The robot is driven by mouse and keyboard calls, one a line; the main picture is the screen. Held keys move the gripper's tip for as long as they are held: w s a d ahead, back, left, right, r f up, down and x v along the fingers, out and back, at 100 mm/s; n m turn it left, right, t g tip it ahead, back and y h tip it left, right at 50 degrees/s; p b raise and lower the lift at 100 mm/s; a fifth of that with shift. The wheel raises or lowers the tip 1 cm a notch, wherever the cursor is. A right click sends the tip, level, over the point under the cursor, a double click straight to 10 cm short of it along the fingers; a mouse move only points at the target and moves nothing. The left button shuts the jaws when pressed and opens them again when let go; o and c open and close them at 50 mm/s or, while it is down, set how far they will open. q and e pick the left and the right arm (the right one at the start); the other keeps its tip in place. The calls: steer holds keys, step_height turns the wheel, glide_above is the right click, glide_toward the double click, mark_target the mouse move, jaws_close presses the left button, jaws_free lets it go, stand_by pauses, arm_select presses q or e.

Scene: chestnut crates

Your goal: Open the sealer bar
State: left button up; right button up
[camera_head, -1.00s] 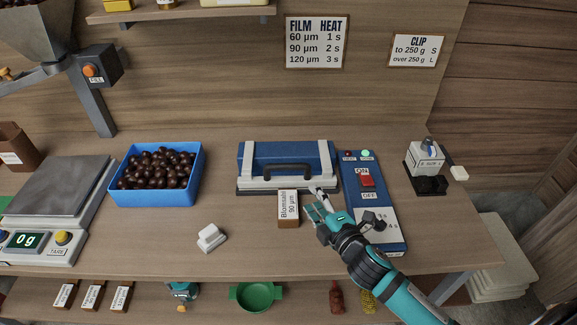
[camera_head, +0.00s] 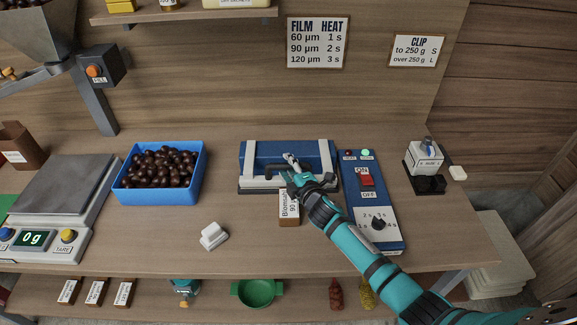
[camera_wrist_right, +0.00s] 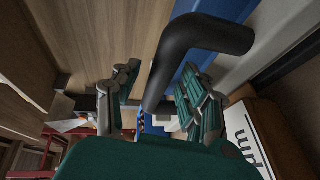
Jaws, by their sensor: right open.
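The sealer is a blue bar (camera_head: 265,151) with pale straps and a dark handle at its front; it lies lowered on its base. My right gripper (camera_head: 290,166) is at the handle, fingers open. In the right wrist view the thick black handle (camera_wrist_right: 205,36) runs between the open fingers (camera_wrist_right: 160,90), which are not shut on it. Contact cannot be told. In the head view the gripper hides part of the handle. The blue control panel (camera_head: 384,236) beside the sealer has a red switch, a dial and a lit green lamp. My left gripper is not in view.
A brown box labelled Biomaisi (camera_head: 289,215) stands just in front of the sealer, partly behind my gripper. A blue crate (camera_head: 160,196) of chestnuts, a scale (camera_head: 70,190) and a white block (camera_head: 214,236) are to the left.

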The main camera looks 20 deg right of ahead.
steer(key=shift+w, duration=0.15)
jaws_close()
stand_by(0.5)
